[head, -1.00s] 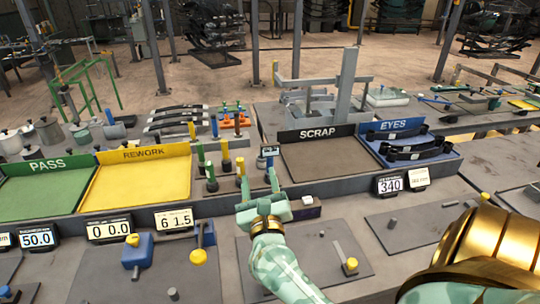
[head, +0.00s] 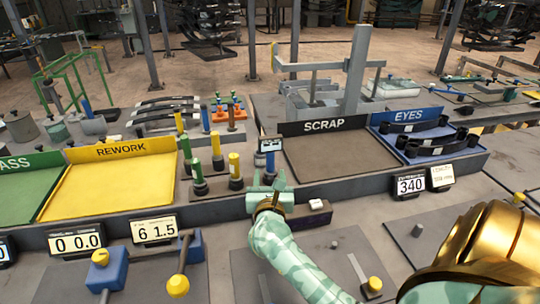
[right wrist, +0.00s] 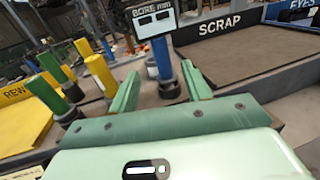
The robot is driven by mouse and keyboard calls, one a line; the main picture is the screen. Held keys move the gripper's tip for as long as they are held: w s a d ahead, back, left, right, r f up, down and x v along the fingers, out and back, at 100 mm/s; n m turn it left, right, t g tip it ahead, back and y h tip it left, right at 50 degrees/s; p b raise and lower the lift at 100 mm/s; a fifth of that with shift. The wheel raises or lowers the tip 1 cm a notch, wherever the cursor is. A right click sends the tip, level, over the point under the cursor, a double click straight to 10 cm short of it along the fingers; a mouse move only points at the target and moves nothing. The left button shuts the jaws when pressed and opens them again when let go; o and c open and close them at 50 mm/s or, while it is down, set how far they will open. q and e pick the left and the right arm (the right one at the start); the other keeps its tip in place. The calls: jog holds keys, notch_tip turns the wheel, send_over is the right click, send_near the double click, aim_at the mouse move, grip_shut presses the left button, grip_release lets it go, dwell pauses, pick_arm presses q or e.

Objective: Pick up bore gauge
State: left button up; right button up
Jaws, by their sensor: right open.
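The bore gauge (head: 270,148) stands upright behind the grey bench rail, with a blue body and a small display head on top. In the right wrist view the bore gauge (right wrist: 162,62) shows its display labelled BORE, its blue stem and a dark base. My right gripper (head: 268,182) is open and just in front of it. In the right wrist view the green fingers (right wrist: 160,80) point at the gauge, which appears between their tips. I cannot tell whether they touch it. My left gripper is not in view.
Green and yellow plug gauges (head: 235,170) stand close on the left. A yellow REWORK tray (head: 110,185) lies further left. The dark SCRAP tray (head: 335,165) and blue EYES tray (head: 455,150) are on the right. A small dark block with a white top (head: 316,205) sits right of my gripper.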

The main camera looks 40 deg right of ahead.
aim_at(271, 161)
jog(key=x, duration=0.5)
jog(key=shift+f, duration=0.15)
jog(key=shift+w+d, duration=0.4)
jog(key=shift+d, duration=0.05)
jog(key=b+x, duration=0.1)
jog(key=x, duration=0.3)
jog(key=shift+w+d, duration=0.15)
jog(key=shift+d, duration=0.05)
jog(key=c, duration=1)
